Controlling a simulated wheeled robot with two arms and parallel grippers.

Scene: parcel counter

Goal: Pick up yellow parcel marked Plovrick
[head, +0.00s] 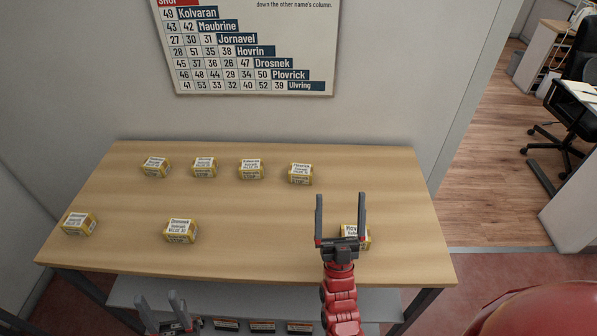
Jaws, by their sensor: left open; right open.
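A yellow parcel (300,174) with a white label that seems to read Plovrick stands at the right end of the back row on the wooden table. Its print is small, so the name is not fully certain. My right gripper (340,197) is open and empty, to the right of this parcel and nearer the front in the picture, apart from it. It partly covers another yellow parcel (363,238) whose label begins with "Hov". My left gripper (158,299) is open at the bottom left, in front of the table's front edge.
Similar yellow parcels stand in the back row at left (155,167), (204,167) and beside the Plovrick one (251,169). In front are a Drosnek parcel (180,231) and one at far left (79,223). The wooden table (270,215) is clear between rows. A sign (250,50) hangs behind.

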